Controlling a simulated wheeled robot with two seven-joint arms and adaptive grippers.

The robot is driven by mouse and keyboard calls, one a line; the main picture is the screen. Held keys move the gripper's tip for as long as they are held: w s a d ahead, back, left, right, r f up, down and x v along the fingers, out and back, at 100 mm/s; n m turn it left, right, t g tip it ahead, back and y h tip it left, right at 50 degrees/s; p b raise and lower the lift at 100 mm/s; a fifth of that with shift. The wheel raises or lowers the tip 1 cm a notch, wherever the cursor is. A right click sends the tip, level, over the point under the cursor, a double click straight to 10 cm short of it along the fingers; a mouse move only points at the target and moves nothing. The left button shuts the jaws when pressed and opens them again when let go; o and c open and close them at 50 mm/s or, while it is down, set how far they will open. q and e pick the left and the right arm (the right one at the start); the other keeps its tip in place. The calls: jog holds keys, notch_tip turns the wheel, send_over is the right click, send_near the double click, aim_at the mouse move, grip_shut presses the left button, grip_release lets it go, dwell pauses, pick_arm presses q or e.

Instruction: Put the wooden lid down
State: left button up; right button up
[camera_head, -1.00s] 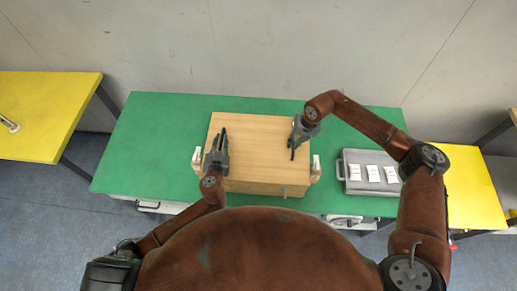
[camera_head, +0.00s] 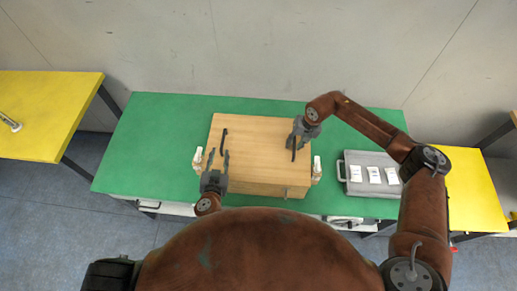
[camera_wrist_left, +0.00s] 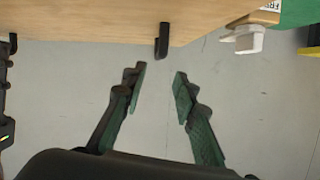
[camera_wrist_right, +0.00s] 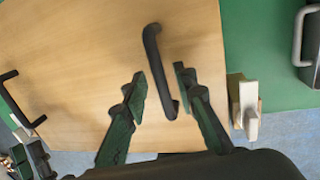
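The wooden lid (camera_head: 258,145) forms the light wood top of a box on the green table. It looks level, with a black handle near each end. My left gripper (camera_head: 218,158) is open and empty, clear of the left handle (camera_head: 223,142) on its near side. The left wrist view shows its spread fingers (camera_wrist_left: 160,88) below the lid's edge. My right gripper (camera_head: 298,140) is at the right handle (camera_wrist_right: 158,70). Its fingers (camera_wrist_right: 160,82) are apart, with the handle between them and gaps showing. Any seam between lid and box is too small to make out.
White clip-like parts stand at the box's left (camera_head: 197,158) and right (camera_head: 316,170) sides. A grey tray (camera_head: 360,157) with 3 white items lies to the right on the green table (camera_head: 150,150). The table's left part is clear. Yellow tables stand at both sides.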

pick_arm(q)
jog(key=v, duration=0.2)
jog(key=shift+s+r, duration=0.1)
jog(key=shift+s, duration=0.35)
pick_arm(e)
jog(key=shift+d+r, duration=0.1)
jog(key=shift+r, duration=0.2)
jog(key=v, duration=1.1)
jog(key=shift+r, duration=0.25)
jog(key=shift+s+f, duration=0.1)
